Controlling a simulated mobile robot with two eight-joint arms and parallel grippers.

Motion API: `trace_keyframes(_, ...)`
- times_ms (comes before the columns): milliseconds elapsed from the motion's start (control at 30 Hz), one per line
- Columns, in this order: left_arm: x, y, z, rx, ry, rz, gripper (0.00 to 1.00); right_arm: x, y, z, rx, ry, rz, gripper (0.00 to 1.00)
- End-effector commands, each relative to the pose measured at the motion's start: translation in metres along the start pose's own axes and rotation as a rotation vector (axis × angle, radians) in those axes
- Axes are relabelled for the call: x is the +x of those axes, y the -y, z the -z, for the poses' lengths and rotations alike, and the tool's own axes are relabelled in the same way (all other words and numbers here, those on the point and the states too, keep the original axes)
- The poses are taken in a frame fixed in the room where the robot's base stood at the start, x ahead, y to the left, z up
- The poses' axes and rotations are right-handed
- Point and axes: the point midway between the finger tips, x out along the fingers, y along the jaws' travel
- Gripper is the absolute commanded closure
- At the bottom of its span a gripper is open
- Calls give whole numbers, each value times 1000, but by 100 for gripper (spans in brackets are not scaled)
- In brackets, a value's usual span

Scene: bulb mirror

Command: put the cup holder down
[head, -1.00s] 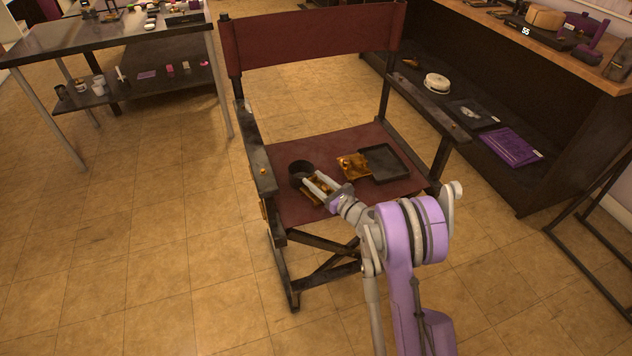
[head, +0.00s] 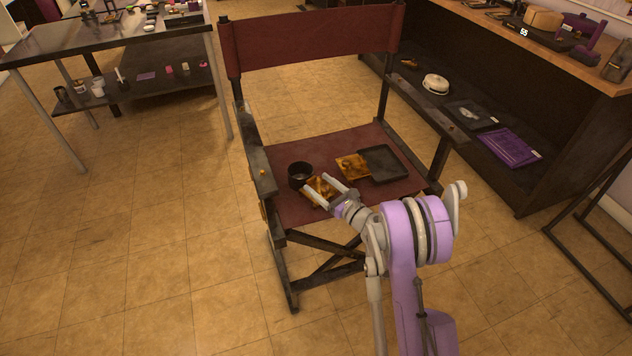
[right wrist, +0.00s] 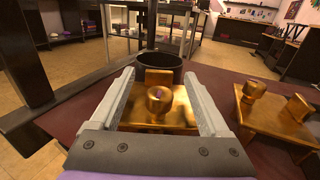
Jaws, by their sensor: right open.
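A dark round cup-like holder (head: 300,174), which I take to be the cup holder, stands upright on the chair's red seat (head: 290,211), near its left side. My right gripper (head: 316,187) is open, with its fingers spread wide and pointing at the holder. In the right wrist view the holder (right wrist: 160,65) stands just beyond the two fingertips (right wrist: 158,76). A gold plate with a knob and a block (right wrist: 157,104) shows between the fingers. Whether the fingers touch either thing is unclear. My left gripper is not in view.
A second gold piece (head: 353,167) and a dark square tray (head: 384,163) lie on the seat, right of my gripper. The chair's armrests (head: 256,166) flank the seat. A metal table (head: 110,38) stands back left and a dark shelf unit (head: 560,120) stands right.

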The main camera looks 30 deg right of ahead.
Motion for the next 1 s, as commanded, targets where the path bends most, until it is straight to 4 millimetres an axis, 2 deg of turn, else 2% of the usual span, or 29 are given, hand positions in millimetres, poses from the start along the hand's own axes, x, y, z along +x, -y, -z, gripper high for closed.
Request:
trace_keyframes(200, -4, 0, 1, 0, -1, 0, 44, -50, 1, -1, -1, 0, 3, 20)
trace_keyframes(400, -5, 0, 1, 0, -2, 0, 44, -84, 1, 0, -2, -1, 2, 20)
trace_keyframes(567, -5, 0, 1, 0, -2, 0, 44, -95, -3, -1, -11, -6, -5, 20)
trace_keyframes(633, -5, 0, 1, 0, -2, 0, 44, -92, -13, -3, -54, -29, -27, 20)
trace_keyframes(767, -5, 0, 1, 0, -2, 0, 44, -79, -57, -13, -256, -125, -131, 20)
trace_keyframes(833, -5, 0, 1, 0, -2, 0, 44, -76, -92, -18, -426, -192, -224, 20)
trace_keyframes(933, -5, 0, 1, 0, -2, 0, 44, -81, -141, -24, -695, -276, -377, 20)
trace_keyframes(1000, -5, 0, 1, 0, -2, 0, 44, -92, -172, -27, -885, -321, -493, 20)
